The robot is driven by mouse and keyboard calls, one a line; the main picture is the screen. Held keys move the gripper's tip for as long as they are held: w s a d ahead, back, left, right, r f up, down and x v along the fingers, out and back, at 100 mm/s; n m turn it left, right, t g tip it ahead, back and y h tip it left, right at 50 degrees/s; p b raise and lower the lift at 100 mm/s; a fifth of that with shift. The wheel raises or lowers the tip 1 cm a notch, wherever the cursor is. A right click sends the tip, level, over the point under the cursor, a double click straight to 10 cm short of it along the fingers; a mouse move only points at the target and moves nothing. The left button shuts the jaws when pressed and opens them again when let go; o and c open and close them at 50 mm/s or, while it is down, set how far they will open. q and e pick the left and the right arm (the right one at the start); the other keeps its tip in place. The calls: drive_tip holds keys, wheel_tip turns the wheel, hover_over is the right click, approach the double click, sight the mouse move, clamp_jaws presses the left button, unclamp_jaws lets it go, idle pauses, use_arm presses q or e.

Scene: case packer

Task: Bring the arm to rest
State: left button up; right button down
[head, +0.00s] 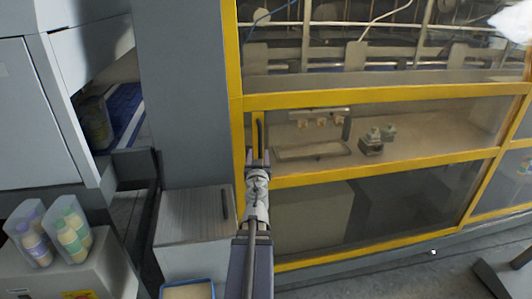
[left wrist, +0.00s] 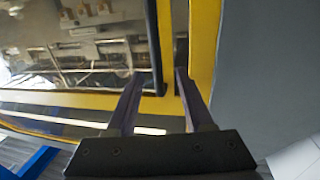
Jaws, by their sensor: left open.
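My left gripper (head: 259,160) is open in the head view, held out in front of the yellow-framed machine door. Its fingers point at a dark upright door handle (head: 260,133) on the yellow frame (head: 238,90). In the left wrist view the two fingers of the left gripper (left wrist: 158,85) are apart, with the dark handle bar (left wrist: 155,50) and yellow frame (left wrist: 204,40) beyond them. I cannot tell whether the fingers touch the handle. My right gripper is in neither view.
A grey cabinet (head: 195,225) with a dark handle stands left of my arm. Clear bins of bottles (head: 70,232) sit at the lower left. Behind the glass are a tray (head: 310,152) and small machine parts (head: 372,143).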

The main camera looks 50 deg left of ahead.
use_arm(q)
drive_tip(key=w+d+f+g+h, duration=0.1)
drive_tip(key=w+d+f, duration=0.2)
drive_tip(key=w+d, duration=0.3)
drive_tip(key=w+d+f+g+h, duration=0.1)
drive_tip(key=w+d+f, duration=0.2)
drive_tip(key=d, duration=0.5)
drive_tip(key=w+d+f+m+g+h, duration=0.15)
drive_tip(key=d+f, duration=0.25)
drive_tip(key=d, duration=0.5)
drive_tip(key=w+d+f+m+g+h, duration=0.1)
drive_tip(key=d+f+m+h, duration=0.25)
drive_tip(key=d, duration=0.45)
drive_tip(key=s+d+f+m+g+h, duration=0.2)
drive_tip(key=s+d+m, duration=0.1)
drive_tip(key=d, duration=0.7)
drive_tip(key=s+d+f+m+g+h, duration=0.2)
drive_tip(key=s+d, duration=0.4)
drive_tip(key=d, duration=0.4)
drive_tip(key=s+d+f+m+g+h, duration=0.2)
drive_tip(key=s+d+f+m, duration=0.2)
drive_tip(key=d, duration=0.6)
drive_tip(key=shift+s+f+g, duration=0.15)
drive_tip(key=shift+s+g, duration=0.2)
drive_tip(key=shift+s, duration=0.1)
drive_tip(key=shift+d, duration=0.15)
